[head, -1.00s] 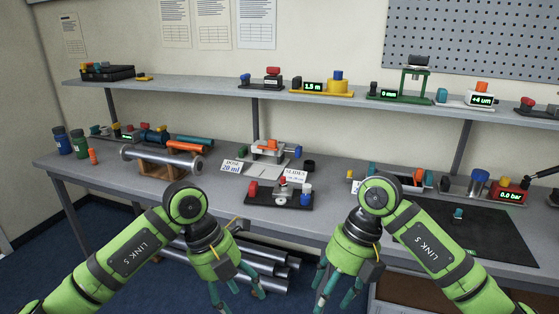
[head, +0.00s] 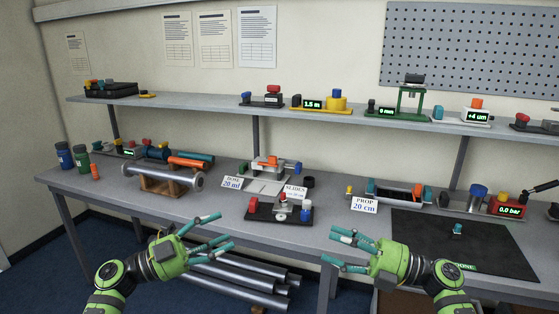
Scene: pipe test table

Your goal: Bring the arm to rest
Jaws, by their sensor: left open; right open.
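My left gripper (head: 208,237) is open and empty in front of the table's front edge, at the lower left of the head view. Its teal fingers point right and a little up. My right gripper (head: 345,252) is open and empty in front of the table, right of centre. Its teal fingers point left and slightly up. Both green arms come in from the bottom of the view. Neither gripper touches anything that I can see.
The grey table (head: 120,195) carries a metal pipe on a wooden stand (head: 163,184), a black device (head: 278,210), a "PROP 20 cm" sign (head: 364,205) and a black mat (head: 480,240). Metal pipes (head: 250,275) lie below. A shelf (head: 210,103) runs behind.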

